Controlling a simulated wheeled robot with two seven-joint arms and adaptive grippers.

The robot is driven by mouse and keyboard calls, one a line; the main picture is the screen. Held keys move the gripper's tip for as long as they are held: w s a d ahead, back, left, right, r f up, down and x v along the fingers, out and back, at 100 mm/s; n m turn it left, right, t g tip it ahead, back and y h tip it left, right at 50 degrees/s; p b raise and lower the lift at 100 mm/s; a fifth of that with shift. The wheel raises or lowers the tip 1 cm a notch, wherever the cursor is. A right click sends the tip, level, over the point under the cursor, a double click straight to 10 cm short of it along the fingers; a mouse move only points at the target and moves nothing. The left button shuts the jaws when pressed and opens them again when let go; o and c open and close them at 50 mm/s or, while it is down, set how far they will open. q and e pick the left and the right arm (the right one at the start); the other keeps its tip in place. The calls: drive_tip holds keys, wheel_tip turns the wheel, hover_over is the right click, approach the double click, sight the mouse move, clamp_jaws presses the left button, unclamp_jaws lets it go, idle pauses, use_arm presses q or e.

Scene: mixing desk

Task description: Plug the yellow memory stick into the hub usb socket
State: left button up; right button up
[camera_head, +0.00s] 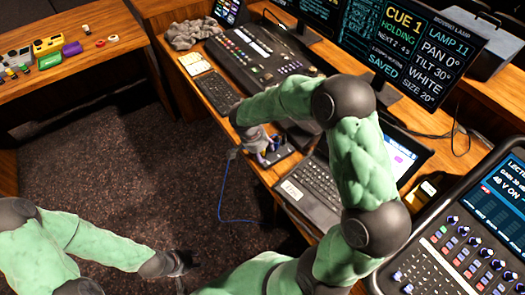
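My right gripper (268,158) points down at the desk beside a small dark device (284,150), which may be the hub. A small patch of yellow and blue shows at its fingertips, too small to identify as the yellow memory stick. I cannot tell whether the fingers are shut on anything. The hub's socket cannot be made out. My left gripper (186,270) hangs low over the dark carpet, away from the desk, with nothing visible in it; its finger opening is unclear.
A laptop (310,187), keyboard (218,92) and lighting console (255,52) crowd the desk. A thin blue cable (221,190) hangs over its front edge. Monitors (405,45) stand behind. A side table (105,58) holds several small boxes, one yellow (47,45). The carpet (110,150) is clear.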

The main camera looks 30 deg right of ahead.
drive_tip(key=shift+s+a, duration=0.15)
drive_tip(key=shift+s, duration=0.1)
idle(0.3)
